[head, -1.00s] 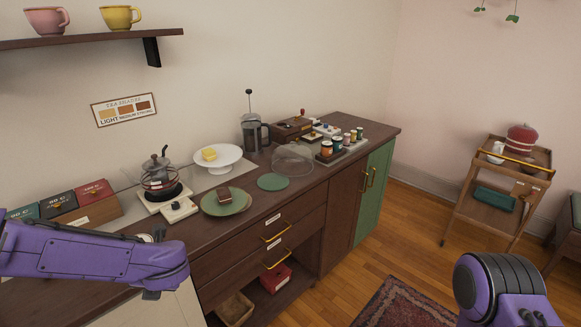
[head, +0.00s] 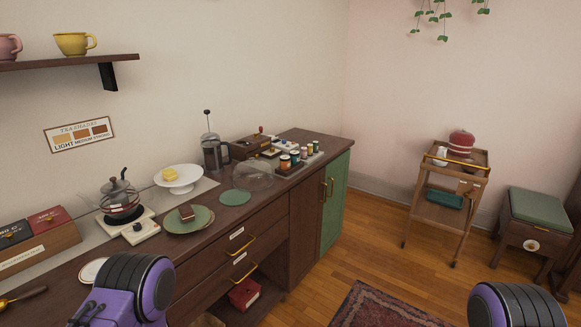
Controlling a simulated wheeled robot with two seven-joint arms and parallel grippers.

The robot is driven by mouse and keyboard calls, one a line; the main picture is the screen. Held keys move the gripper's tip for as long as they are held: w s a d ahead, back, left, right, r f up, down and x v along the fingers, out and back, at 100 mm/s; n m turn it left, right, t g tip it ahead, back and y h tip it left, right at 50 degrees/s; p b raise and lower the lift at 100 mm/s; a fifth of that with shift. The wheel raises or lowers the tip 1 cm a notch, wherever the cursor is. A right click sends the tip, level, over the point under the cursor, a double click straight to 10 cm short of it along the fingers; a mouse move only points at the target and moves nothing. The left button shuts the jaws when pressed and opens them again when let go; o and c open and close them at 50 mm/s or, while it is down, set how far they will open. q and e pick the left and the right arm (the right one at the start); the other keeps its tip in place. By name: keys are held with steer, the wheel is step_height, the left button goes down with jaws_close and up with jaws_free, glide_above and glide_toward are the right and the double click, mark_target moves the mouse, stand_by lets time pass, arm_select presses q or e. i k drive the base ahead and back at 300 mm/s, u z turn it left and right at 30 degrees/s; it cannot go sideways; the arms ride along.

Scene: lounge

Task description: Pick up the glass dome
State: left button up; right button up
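The clear glass dome (head: 254,176) stands on the wooden counter (head: 268,207), behind a flat green disc (head: 235,197) and in front of a wooden box. It is transparent and faint against the counter. Purple and black parts of my two arms show at the lower left and lower right of the head view, well short of the dome. Neither gripper's fingers are in view.
A white cake stand (head: 180,178) with a yellow piece, a green plate (head: 189,219) with a brown slice, a glass kettle (head: 121,200) and a French press (head: 212,151) stand near the dome. Several small jars (head: 294,158) are right of it. Floor (head: 376,240) is open beyond the counter.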

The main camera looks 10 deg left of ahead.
mark_target(252, 174)
steer(key=z, duration=0.7)
steer(key=i, duration=1.25)
steer(key=u, duration=0.6)
